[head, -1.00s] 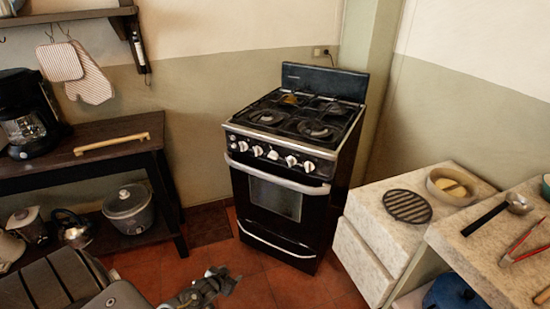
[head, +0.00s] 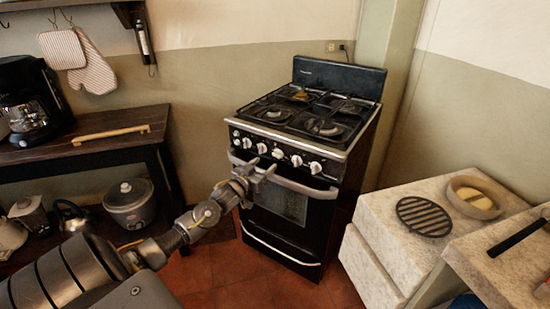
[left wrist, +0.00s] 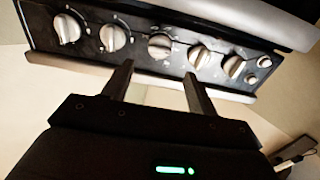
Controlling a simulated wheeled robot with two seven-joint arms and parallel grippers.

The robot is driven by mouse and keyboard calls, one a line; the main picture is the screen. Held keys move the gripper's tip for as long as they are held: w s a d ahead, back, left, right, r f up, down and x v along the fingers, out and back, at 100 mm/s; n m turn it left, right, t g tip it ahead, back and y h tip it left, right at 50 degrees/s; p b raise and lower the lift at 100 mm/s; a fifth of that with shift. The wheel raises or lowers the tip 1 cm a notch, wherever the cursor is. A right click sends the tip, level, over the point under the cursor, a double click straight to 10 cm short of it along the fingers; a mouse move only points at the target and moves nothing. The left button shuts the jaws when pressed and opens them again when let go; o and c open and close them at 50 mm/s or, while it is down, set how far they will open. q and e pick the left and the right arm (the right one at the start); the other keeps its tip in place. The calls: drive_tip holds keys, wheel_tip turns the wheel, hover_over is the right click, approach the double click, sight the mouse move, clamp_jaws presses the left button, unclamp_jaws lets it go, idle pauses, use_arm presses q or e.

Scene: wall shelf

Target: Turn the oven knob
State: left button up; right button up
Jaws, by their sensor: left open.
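The black stove (head: 290,150) stands in the corner. A row of several silver knobs runs along its front panel, above the oven door handle. My left gripper (head: 257,168) is in front of the panel in the head view, just below the knobs. In the left wrist view, the open left gripper (left wrist: 155,82) points at the panel. The middle knob (left wrist: 160,46) is just beyond and between its fingertips, and it appears apart from them. Other knobs show to the left (left wrist: 113,37) and right (left wrist: 199,56). My right gripper is not in view.
A dark wooden table (head: 90,150) with a coffee maker (head: 30,100) stands at left. A stone-topped counter (head: 390,215) with a round grate (head: 425,216) and a bowl (head: 474,197) stands at right. Open tiled floor lies before the stove.

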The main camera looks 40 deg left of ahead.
sight(275, 156)
use_arm(q)
drive_tip(key=w, duration=0.6)
drive_tip(key=shift+a, duration=0.3)
drive_tip(key=shift+w, duration=0.35)
drive_tip(key=shift+w+f, duration=0.1)
drive_tip(key=shift+w, duration=0.2)
drive_tip(key=shift+c, duration=0.5)
drive_tip(key=c, duration=0.9)
drive_tip(key=shift+o, duration=0.2)
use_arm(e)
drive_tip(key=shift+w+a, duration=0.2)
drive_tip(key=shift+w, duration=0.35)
